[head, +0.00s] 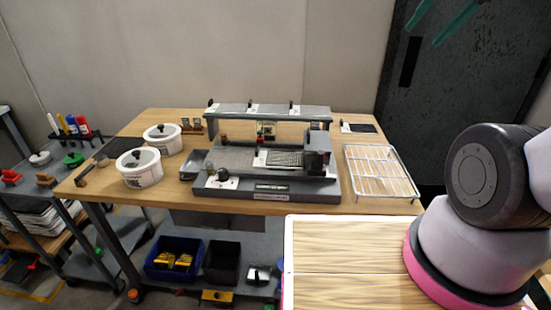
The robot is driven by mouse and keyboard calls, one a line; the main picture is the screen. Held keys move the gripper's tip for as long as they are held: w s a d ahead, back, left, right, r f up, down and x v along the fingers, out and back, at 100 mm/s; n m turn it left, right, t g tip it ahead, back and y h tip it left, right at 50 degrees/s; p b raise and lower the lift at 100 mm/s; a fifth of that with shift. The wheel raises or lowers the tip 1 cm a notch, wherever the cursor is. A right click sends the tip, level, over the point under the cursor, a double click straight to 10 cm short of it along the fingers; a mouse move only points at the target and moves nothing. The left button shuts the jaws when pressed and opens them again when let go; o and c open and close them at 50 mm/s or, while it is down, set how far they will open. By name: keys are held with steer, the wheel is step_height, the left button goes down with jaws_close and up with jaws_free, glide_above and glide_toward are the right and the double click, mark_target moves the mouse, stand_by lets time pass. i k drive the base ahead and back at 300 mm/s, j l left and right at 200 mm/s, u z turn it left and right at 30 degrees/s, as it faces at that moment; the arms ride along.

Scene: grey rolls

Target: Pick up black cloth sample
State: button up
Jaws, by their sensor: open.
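A small flat black piece with a white label beside it, which looks like the black cloth sample (362,128), lies at the back right of the wooden table (350,205). It is behind the wire rack and right of the grey machine. My gripper (421,37) shows only as two teal fingers at the top right edge, in front of the dark door. The fingers are apart with nothing between them, high and right of the black piece. The rest of the gripper is out of frame.
A wire rack (380,172) stands at right. Two white lidded pots (139,174) and a dark flat mat (108,152) are at left. Bins (222,262) sit on the lower shelf.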

mark_target(290, 160)
steer(key=j+z, duration=0.1)
steer(key=j, duration=0.4)
steer(key=j+z, duration=0.1)
steer(key=j, duration=0.95)
steer(key=j+z, duration=0.15)
steer(key=j, duration=0.4)
steer(key=k+j+z, duration=0.1)
steer(key=j, duration=0.4)
steer(key=k+j+z, duration=0.1)
steer(key=j, duration=0.4)
steer(key=k+j+z, duration=0.1)
steer(key=j, duration=0.4)
steer(key=k+j+z, duration=0.1)
steer(key=j, duration=0.4)
